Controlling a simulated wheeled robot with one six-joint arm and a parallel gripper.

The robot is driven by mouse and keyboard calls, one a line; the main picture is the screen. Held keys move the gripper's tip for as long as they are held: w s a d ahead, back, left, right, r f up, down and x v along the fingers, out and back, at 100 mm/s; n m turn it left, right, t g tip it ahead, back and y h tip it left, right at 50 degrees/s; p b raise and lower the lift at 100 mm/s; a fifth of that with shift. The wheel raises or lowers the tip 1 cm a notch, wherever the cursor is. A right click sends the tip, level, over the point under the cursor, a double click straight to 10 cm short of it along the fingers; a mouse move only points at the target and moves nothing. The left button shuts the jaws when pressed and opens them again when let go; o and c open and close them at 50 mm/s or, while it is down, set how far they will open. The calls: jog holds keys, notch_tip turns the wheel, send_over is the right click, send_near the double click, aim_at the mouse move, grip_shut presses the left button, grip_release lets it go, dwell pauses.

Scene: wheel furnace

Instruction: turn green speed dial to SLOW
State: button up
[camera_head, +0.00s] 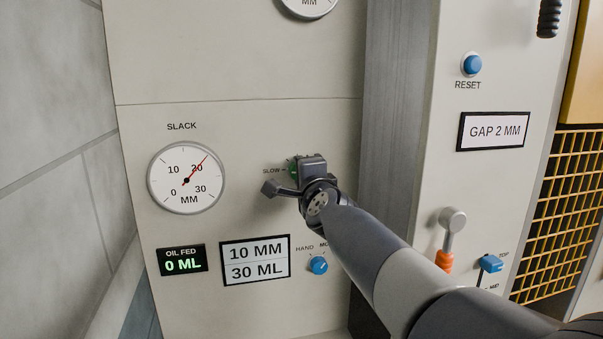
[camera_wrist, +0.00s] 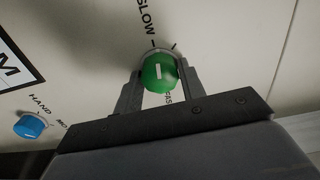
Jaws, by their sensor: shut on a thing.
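The green speed dial (camera_wrist: 159,73) is on the cream panel, with a white pointer mark on its face. In the wrist view the word SLOW is above it and FAS, partly hidden, is below it. The white mark lies roughly along the line between the two labels; I cannot tell exactly which setting it points to. My gripper (camera_wrist: 160,80) has a finger on each side of the dial and is shut on it.
A blue HAND knob (camera_head: 319,265) sits just below my gripper. Left are the SLACK gauge (camera_head: 186,178), an OIL FED display (camera_head: 182,260) reading 0 ML and a 10 MM 30 ML sign (camera_head: 255,260). Right are a RESET button (camera_head: 471,64) and an orange-handled lever (camera_head: 445,259).

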jog(key=shift+n, duration=0.7)
jog(key=shift+f, duration=0.1)
jog(key=o, duration=1)
jog(key=shift+s, duration=0.1)
jog(key=v, duration=1)
jog(key=shift+s+d+p, duration=0.1)
jog(key=shift+s+p, duration=0.2)
jog(key=shift+s, duration=0.05)
